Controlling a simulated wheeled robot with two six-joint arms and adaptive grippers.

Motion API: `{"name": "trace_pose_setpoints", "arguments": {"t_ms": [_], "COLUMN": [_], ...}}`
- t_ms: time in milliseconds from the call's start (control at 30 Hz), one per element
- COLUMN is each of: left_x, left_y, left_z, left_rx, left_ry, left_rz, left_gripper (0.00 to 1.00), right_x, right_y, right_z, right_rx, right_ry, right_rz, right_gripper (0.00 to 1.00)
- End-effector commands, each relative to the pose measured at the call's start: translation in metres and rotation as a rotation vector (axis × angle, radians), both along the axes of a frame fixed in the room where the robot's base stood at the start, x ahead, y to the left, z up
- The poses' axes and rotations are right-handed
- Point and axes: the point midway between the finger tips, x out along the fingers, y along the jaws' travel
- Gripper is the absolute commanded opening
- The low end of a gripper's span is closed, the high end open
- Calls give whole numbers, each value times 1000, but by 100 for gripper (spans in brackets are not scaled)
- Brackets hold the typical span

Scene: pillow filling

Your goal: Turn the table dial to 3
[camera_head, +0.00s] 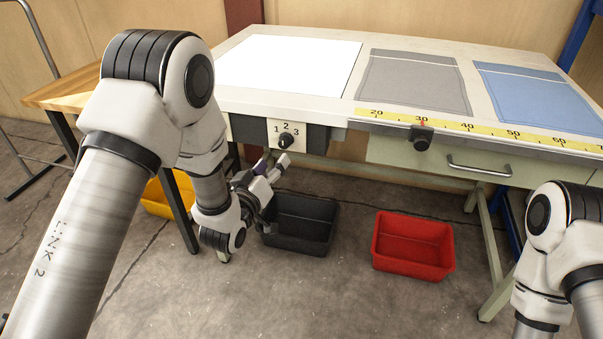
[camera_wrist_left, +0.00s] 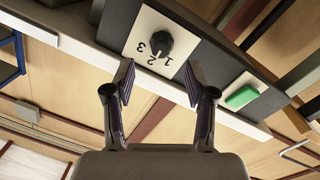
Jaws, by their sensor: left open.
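The table dial is a black round knob (camera_head: 286,141) on a pale plate marked 1, 2 and 3, on the dark box under the table's front edge. My left gripper (camera_head: 276,166) is open just below the dial in the head view. In the left wrist view its two fingers (camera_wrist_left: 158,80) are spread and empty, with the knob beyond and between their tips. My right gripper is out of view.
A black bin (camera_head: 303,240) and a red bin (camera_head: 413,265) stand on the floor. Grey and blue cloths lie on the table.

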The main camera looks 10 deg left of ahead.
Motion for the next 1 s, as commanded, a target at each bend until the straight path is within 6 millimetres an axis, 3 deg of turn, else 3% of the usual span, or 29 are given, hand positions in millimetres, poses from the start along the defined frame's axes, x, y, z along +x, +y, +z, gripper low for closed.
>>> {"name": "trace_pose_setpoints", "arguments": {"t_ms": [33, 167, 533, 833, 867, 1000], "left_x": [2, 10, 73, 80, 79, 79], "left_y": [0, -1, -8, -9, -9, -9], "left_z": [-4, 4, 3, 3, 3, 3], "left_rx": [1, 1, 2, 1, 1, 2], "left_ry": [-12, -23, -18, -15, -15, -16], "left_rz": [0, 0, 0, 0, 0, 1], "left_gripper": [55, 55, 55, 55, 48, 0], "right_x": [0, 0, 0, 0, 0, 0], "right_y": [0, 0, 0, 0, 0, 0], "right_z": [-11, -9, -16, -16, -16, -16], "right_rx": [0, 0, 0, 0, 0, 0], "right_ry": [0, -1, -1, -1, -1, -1], "right_rz": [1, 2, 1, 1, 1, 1], "right_gripper": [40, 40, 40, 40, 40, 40]}}
